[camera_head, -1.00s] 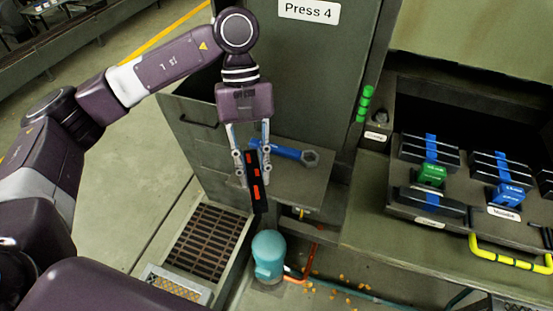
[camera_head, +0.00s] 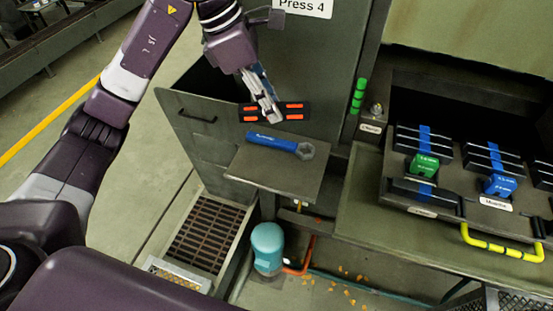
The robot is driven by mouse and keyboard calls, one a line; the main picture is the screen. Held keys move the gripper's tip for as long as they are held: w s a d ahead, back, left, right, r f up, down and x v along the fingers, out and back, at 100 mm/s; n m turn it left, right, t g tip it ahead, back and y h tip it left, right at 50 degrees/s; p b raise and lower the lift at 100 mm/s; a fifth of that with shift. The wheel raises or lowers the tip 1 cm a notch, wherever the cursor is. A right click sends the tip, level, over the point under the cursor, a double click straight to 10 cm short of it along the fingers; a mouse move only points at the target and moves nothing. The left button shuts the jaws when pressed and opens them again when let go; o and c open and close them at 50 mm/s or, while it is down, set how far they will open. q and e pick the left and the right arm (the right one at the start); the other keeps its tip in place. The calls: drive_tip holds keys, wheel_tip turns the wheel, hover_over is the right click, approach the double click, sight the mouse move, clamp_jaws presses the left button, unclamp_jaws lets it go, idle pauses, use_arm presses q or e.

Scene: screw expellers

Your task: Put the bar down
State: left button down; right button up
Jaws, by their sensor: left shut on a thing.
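A black bar with orange-red marks (camera_head: 292,113) is held level in my left gripper (camera_head: 266,112). The gripper is shut on the bar near its middle, with its fingers pointing down. The bar is in front of the dark press panel, above and behind a small shelf (camera_head: 277,178) in the picture. I cannot tell whether the bar touches anything besides the gripper. My right gripper is out of view.
A blue wrench (camera_head: 279,144) lies on the small shelf, near its back edge; the shelf's front is bare. A teal motor (camera_head: 267,247) and a floor grate (camera_head: 206,236) are below. A tray (camera_head: 428,210) with tagged black bars stands at right.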

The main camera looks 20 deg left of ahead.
use_arm(q)
drive_tip(key=p, duration=0.3)
hover_over(278, 173)
drive_tip(key=a, duration=0.1)
drive_tip(key=f, duration=1.4)
drive_tip(key=shift+s+a+f, duration=0.2)
drive_tip(key=shift+f, duration=0.2)
wheel_tip(278, 173, down, 4)
drive_tip(key=shift+r+p, duration=0.2)
drive_tip(key=shift+p, duration=0.5)
drive_tip(key=shift+f, duration=0.25)
drive_tip(key=c, duration=1.7)
unclamp_jaws()
drive_tip(key=shift+c, duration=0.2)
